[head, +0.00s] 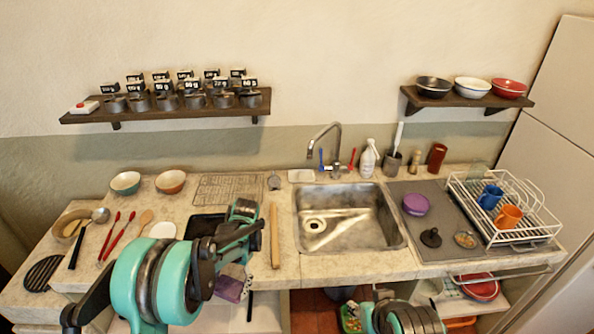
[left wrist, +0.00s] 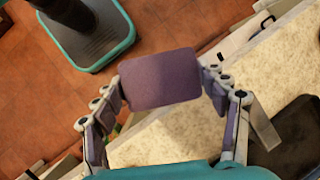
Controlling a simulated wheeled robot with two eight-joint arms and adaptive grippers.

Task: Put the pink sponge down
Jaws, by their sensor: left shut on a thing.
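The pink sponge (left wrist: 161,79) is a flat, mauve-looking block held between the two fingers of my left gripper (left wrist: 164,84) in the left wrist view. The gripper is shut on it, one finger at each short side. In the head view, the sponge (head: 229,289) shows at my left gripper (head: 234,276), near the counter's front edge and left of the sink. It is in the air, with floor and part of the counter behind it in the left wrist view. My right arm shows at the bottom of the head view, but its gripper does not show.
The sink (head: 345,220) is right of my left gripper. A rolling pin (head: 274,236) and a black tray (head: 205,225) lie on the counter close by. A grey mat (head: 445,240) carries a purple bowl (head: 416,204); a dish rack (head: 530,228) holds mugs.

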